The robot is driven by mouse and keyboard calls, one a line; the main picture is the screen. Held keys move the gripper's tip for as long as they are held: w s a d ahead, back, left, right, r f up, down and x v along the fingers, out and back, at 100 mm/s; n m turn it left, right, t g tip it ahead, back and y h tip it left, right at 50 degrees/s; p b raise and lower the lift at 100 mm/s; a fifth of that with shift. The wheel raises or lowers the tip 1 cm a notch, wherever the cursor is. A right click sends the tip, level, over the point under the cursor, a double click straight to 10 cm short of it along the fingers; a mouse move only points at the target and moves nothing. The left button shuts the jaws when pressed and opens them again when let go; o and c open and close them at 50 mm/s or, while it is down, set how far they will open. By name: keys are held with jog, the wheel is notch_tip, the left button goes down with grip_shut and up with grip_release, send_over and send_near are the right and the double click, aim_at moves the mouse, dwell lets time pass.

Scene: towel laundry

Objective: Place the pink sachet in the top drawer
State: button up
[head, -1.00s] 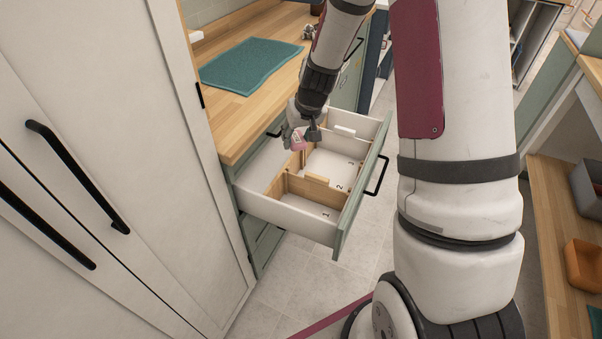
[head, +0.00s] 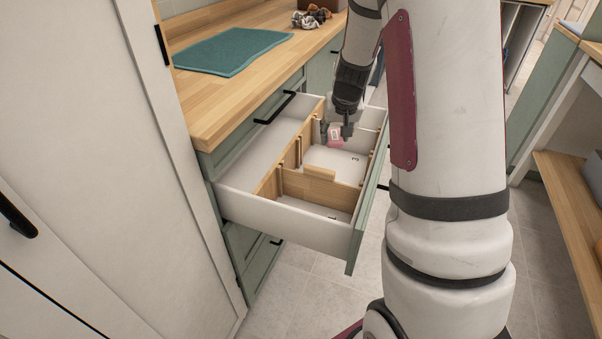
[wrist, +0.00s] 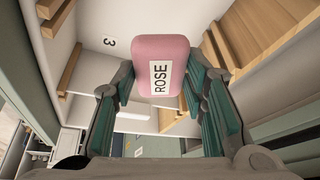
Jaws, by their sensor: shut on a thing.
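The pink sachet (wrist: 160,60) has a white label reading ROSE and sits between the fingers of my gripper (wrist: 160,95) in the wrist view. In the head view the sachet (head: 335,134) is small, held by my gripper (head: 336,132) over the open top drawer (head: 290,229). The gripper is shut on it. The drawer has wooden dividers (head: 308,188) and numbered compartments; a "3" shows on the floor near the sachet in both views. The sachet's exact height above the drawer floor is hard to tell.
A wooden counter (head: 215,110) with a teal mat (head: 232,50) lies above and left of the drawer. Dark and patterned cloth items (head: 312,18) lie at its back. A tall white cabinet (head: 80,150) stands at left. Floor (head: 300,290) is clear below the drawer.

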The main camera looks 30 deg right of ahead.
notch_tip(320, 180, down, 10)
jog(key=b, duration=0.3)
jog(key=shift+d+b, duration=0.1)
jog(key=shift+b, duration=0.25)
jog(key=shift+f, duration=0.15)
jog(key=shift+f+b, duration=0.3)
jog(key=shift+b, duration=0.15)
jog(key=shift+f, duration=0.2)
jog(key=o, duration=1)
jog(key=shift+c, duration=0.2)
jog(key=shift+r, duration=0.1)
